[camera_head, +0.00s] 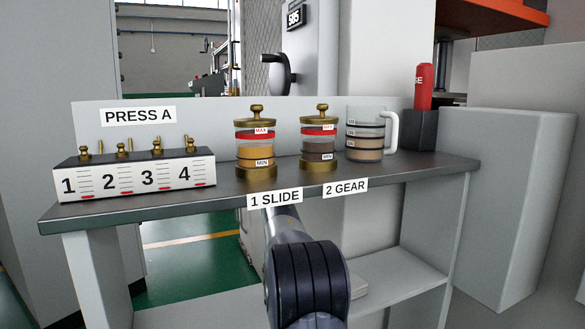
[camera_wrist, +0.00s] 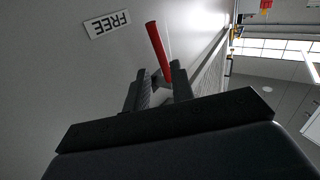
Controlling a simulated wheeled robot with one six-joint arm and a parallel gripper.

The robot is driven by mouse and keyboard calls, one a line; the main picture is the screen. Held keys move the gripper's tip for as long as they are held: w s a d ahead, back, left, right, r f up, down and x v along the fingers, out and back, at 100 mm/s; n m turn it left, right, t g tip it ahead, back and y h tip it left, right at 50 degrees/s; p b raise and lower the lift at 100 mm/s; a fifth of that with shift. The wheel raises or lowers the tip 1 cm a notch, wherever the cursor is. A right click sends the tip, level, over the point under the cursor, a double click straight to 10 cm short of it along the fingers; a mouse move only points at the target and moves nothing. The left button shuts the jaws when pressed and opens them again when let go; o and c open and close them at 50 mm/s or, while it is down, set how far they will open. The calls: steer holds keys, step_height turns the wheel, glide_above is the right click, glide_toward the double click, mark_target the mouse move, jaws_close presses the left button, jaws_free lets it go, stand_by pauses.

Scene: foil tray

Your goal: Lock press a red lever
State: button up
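In the wrist view, a red lever (camera_wrist: 156,48) stands out from a grey panel and slants from upper left to lower right. A white label reading FREE (camera_wrist: 107,24) is on the panel to its left. My gripper (camera_wrist: 160,80) points at the lever, its two dark fingers apart with a gap between them. The lever's lower end is at the fingertips, by the right finger; I cannot tell whether they touch. The lever does not show in the head view, where my arm reaches behind the bench's front edge and my gripper is hidden.
In the head view, the grey bench (camera_head: 220,192) carries a numbered block (camera_head: 130,178), two brass-capped jars (camera_head: 256,140) and a clear jug (camera_head: 366,130). A red cylinder (camera_head: 424,85) stands in a dark holder at right. A lower shelf (camera_head: 400,275) lies beside my arm.

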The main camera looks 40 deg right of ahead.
steer(key=p+x, duration=0.4)
steer(key=x, duration=0.3)
steer(key=shift+w+d, duration=0.2)
steer(key=shift+d, duration=0.05)
steer(key=shift+c, duration=0.5)
jaws_close()
